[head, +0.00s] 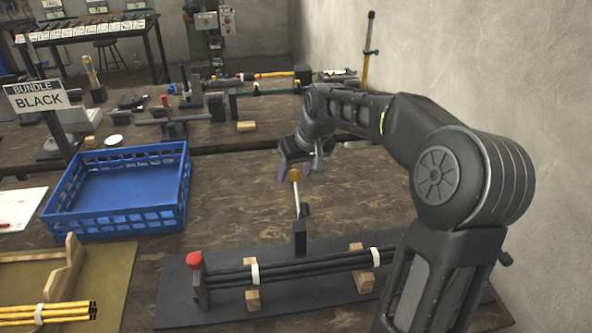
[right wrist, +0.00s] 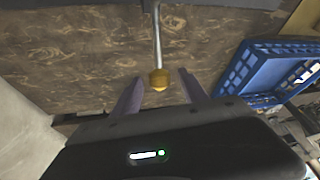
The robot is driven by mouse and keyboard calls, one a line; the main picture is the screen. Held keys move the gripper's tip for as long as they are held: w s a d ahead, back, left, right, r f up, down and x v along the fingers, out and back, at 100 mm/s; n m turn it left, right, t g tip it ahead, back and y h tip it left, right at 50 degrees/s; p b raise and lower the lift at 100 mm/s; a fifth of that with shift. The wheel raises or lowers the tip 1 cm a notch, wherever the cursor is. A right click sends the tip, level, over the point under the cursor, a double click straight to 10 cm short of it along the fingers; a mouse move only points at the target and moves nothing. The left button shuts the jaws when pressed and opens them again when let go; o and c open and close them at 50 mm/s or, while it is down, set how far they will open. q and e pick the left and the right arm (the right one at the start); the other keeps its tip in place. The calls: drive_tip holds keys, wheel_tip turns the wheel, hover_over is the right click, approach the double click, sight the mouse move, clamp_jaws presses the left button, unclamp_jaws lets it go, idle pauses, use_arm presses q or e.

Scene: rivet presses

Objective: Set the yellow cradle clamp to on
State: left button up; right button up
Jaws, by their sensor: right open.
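The yellow cradle clamp is a thin metal lever (head: 298,203) with a yellow knob (head: 295,175) on top. It stands nearly upright, leaning slightly left, from a black post (head: 300,238) behind the cradle. My right gripper (head: 296,171) is at the knob, with fingers pointing down around it. In the right wrist view the yellow knob (right wrist: 158,80) sits between the two open fingers (right wrist: 160,77), with a gap on each side. The cradle base (head: 178,290) is a dark plate carrying a bundle of black rods (head: 310,264) with white ties. My left gripper is not in view.
A red knob (head: 194,259) tops the cradle's left end. Wooden blocks (head: 253,300) stand under the rods. An empty blue crate (head: 183,190) is at the left, beside a "BUNDLE BLACK" sign (head: 38,97). Bare table lies between crate and lever.

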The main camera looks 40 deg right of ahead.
clamp_jaws()
idle(0.6)
idle(0.9)
